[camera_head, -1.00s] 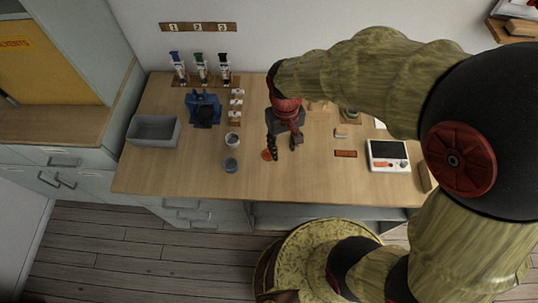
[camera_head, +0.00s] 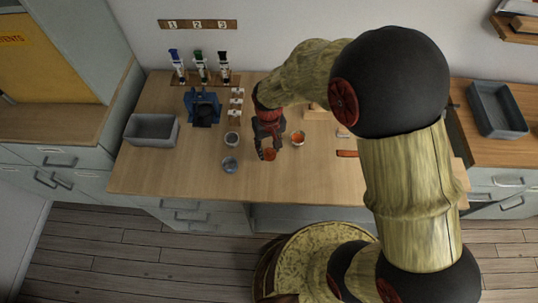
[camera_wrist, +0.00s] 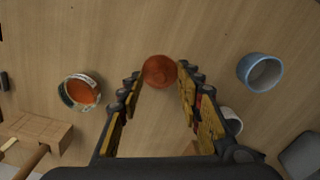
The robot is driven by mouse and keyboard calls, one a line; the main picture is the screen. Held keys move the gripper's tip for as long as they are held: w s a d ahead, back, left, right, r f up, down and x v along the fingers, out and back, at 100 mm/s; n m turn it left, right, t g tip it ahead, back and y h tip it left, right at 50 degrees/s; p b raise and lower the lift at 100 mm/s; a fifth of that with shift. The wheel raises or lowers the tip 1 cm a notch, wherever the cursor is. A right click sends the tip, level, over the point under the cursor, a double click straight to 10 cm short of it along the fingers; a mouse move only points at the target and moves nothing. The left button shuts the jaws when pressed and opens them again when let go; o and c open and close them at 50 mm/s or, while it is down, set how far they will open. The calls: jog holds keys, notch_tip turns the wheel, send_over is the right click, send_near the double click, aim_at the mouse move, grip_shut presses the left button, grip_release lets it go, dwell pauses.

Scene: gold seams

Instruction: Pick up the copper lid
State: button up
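The copper lid (camera_head: 270,155) is a small round orange-brown disc near the middle of the table's front half. In the wrist view the lid (camera_wrist: 159,72) lies between and just beyond my fingertips. My gripper (camera_head: 269,150) is over the lid, pointing down. In the wrist view my gripper (camera_wrist: 159,76) is open, with one finger on each side of the lid. I cannot tell how high the fingertips are above the table or whether they touch the lid.
A cup with orange contents (camera_head: 298,138) stands right of my gripper. A white cup (camera_head: 232,138) and a blue-grey cup (camera_head: 229,165) stand left. A grey bin (camera_head: 151,131) and blue device (camera_head: 203,109) are farther left. The table front (camera_head: 200,183) is clear.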

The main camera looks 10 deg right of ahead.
jog(key=shift+f, duration=0.6)
jog(key=shift+c, duration=0.8)
jog(key=c, duration=0.7)
jog(key=shift+r, duration=0.15)
